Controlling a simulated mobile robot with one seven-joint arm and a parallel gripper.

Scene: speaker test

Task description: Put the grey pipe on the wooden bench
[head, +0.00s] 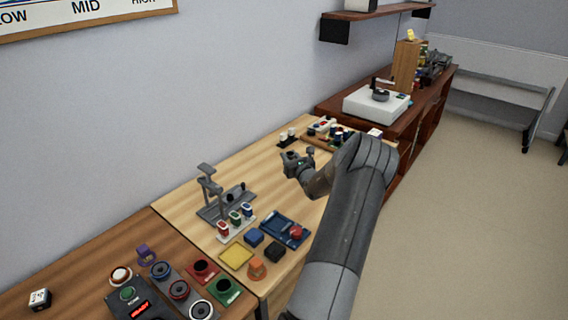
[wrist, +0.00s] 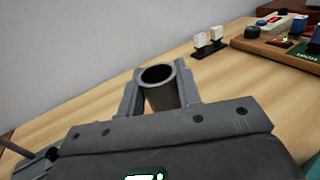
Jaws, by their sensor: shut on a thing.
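The grey pipe (wrist: 160,98) stands roughly upright between the fingers of my gripper (wrist: 160,96) in the wrist view, its open round end facing up. My gripper is shut on it. In the head view my gripper (head: 298,162) is over the back half of the light wooden bench (head: 180,205). The bench also shows behind the pipe in the wrist view (wrist: 80,110). The pipe's lower end is hidden by the gripper, so I cannot tell whether it touches the bench.
A grey stand (head: 212,195), a blue tray (head: 283,228) and a yellow tray (head: 236,256) are on the bench's nearer half. White switches on a black base (wrist: 208,43) stand beyond the gripper. Clear wood lies between the stand and the gripper.

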